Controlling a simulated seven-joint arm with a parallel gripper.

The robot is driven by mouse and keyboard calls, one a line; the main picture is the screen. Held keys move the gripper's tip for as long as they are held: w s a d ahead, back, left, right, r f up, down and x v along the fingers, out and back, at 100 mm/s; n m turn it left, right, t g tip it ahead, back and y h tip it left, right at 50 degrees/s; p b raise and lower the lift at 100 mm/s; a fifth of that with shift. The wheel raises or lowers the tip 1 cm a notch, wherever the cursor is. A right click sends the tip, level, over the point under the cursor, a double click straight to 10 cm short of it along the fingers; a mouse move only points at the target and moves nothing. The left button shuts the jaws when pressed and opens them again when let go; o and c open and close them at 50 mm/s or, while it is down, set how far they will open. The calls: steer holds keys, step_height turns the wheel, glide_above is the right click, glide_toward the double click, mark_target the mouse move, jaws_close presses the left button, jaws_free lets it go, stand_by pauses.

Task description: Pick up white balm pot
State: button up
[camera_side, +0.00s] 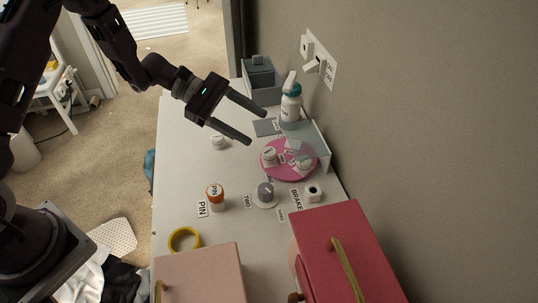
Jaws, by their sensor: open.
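A small white pot (218,143) stands by itself on the pale tabletop, to the left of the pink round plate (284,174). Two more small whitish pots sit on the plate, a left one (268,157) and a right one (303,163). Labels are too small to read, so I cannot tell which is the balm pot. My gripper (257,129) is open and empty. Its fingers point down to the right, and in the picture they end above the plate, up and right of the lone pot. It appears to touch nothing.
A spray bottle (291,105) and a grey box (262,82) stand at the back by the wall. An orange-capped jar (215,196), a grey knob (265,192) and yellow tape (184,240) are nearer. Pink (200,275) and red (345,250) boxes fill the front. The table's left side is clear.

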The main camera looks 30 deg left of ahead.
mark_target(269, 151)
steer(key=w+a+f+n+t, duration=0.1)
steer(key=f+n, duration=0.1)
steer(key=f, duration=0.2)
steer(key=w+a+f+n+t, duration=0.1)
steer(key=f+n, duration=0.1)
steer(key=f, duration=0.2)
steer(key=w+a+f+n+t, duration=0.1)
steer(key=a+f+n, duration=0.1)
steer(key=f, duration=0.2)
steer(key=shift+w, duration=0.15)
steer(key=shift+y, duration=0.3)
steer(key=x, duration=0.7)
steer(key=shift+d+r, duration=0.1)
steer(key=shift+r, duration=0.05)
jaws_close()
